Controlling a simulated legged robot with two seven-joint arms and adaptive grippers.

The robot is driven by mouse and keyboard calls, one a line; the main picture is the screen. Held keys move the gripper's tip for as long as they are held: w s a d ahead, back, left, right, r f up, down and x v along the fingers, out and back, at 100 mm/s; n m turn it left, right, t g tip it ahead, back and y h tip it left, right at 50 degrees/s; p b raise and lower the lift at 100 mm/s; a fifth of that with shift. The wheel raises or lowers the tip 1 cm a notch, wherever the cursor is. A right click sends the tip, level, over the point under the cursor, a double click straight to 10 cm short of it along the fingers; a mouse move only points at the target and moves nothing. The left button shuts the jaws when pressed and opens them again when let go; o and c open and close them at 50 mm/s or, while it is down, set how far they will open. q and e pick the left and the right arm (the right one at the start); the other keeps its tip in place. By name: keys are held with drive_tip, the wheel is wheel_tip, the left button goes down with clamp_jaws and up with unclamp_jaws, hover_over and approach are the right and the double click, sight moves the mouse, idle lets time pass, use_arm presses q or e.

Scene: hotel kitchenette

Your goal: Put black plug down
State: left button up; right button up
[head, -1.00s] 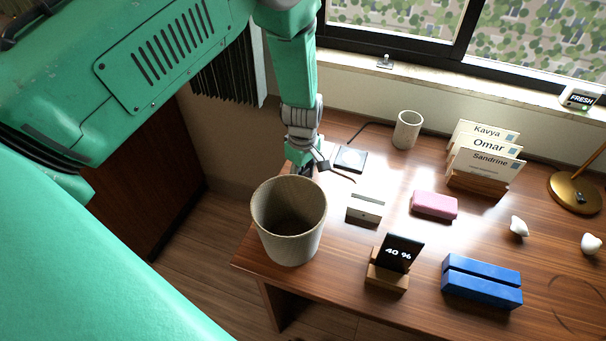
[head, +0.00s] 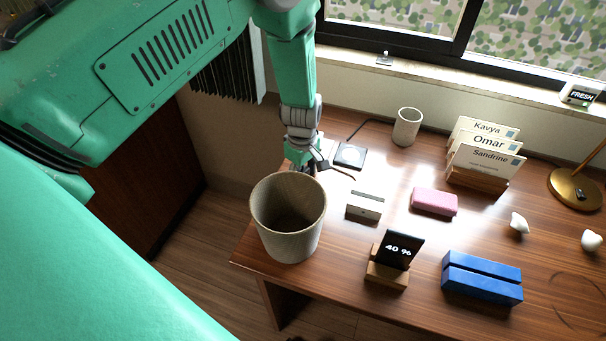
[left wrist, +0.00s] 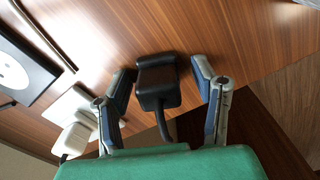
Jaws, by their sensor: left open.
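The black plug (left wrist: 158,82) lies at the wooden desk top in the left wrist view, between the two fingers of my left gripper (left wrist: 163,68). The fingers are open, with a visible gap on each side of the plug. Its black cord runs down toward my palm. In the head view my left gripper (head: 308,168) is low at the desk's left end, behind the woven bin. The plug cannot be made out clearly there. My right gripper is not in view.
A black square plate with a pale disc (head: 350,156) lies right of the gripper. The bin (head: 289,232) stands in front. A beige cup (head: 406,127), pink block (head: 434,202), phone stand (head: 387,275) and blue block (head: 482,278) stand farther right. A white plug (left wrist: 72,141) is near.

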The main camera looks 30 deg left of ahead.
sight(302, 169)
use_arm(q)
drive_tip(key=shift+r, duration=0.35)
wheel_tip(302, 169, up, 12)
drive_tip(key=shift+r+p, duration=0.25)
drive_tip(key=shift+p, duration=0.15)
drive_tip(key=shift+s+f, duration=0.1)
